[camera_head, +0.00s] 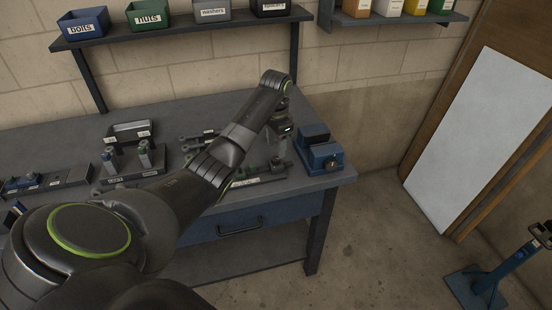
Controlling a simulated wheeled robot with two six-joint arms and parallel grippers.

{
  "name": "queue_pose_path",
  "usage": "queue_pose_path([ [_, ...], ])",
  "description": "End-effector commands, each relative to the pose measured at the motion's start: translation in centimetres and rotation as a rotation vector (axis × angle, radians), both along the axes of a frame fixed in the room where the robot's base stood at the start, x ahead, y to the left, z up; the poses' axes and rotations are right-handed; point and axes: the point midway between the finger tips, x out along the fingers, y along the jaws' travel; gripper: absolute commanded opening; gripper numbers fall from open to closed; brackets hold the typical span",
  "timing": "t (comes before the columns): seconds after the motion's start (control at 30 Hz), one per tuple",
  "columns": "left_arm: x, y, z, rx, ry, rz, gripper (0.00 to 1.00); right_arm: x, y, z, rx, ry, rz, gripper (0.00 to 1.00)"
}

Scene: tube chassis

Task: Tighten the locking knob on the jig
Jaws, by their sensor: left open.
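My left arm comes in from the left and reaches over the grey workbench (180,110). My left gripper (280,158) points down over the right part of the bench, just left of a blue vise (320,152). Its jaws are small and dark here, and I see nothing held between them. I cannot make out a locking knob. My right gripper is not in view.
A tool holder (130,162) and a dark tray (50,181) stand on the bench's left. Labelled bins, including bolts (85,24) and nuts (148,15), sit on a shelf above. A blue stand (487,285) is at the lower right. The floor between is clear.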

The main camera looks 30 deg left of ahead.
Motion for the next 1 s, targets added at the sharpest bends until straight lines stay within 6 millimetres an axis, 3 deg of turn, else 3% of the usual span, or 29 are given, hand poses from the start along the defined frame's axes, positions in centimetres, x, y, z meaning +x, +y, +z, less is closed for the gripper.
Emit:
queue_pose_path([
  [0.1,-0.1,0.0,-2.0,-0.001,0.004,0.000,0.47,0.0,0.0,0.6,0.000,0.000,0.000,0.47],
  [0.3,0.0,0.0,-4.0,0.000,0.001,0.000,0.47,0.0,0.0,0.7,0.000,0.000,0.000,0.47],
  [0.67,-0.1,0.0,-4.5,0.000,0.001,-0.001,0.45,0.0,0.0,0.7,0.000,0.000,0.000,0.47],
  [1.0,0.0,0.0,-4.5,0.000,0.000,-0.001,0.02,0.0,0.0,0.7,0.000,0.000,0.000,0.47],
])
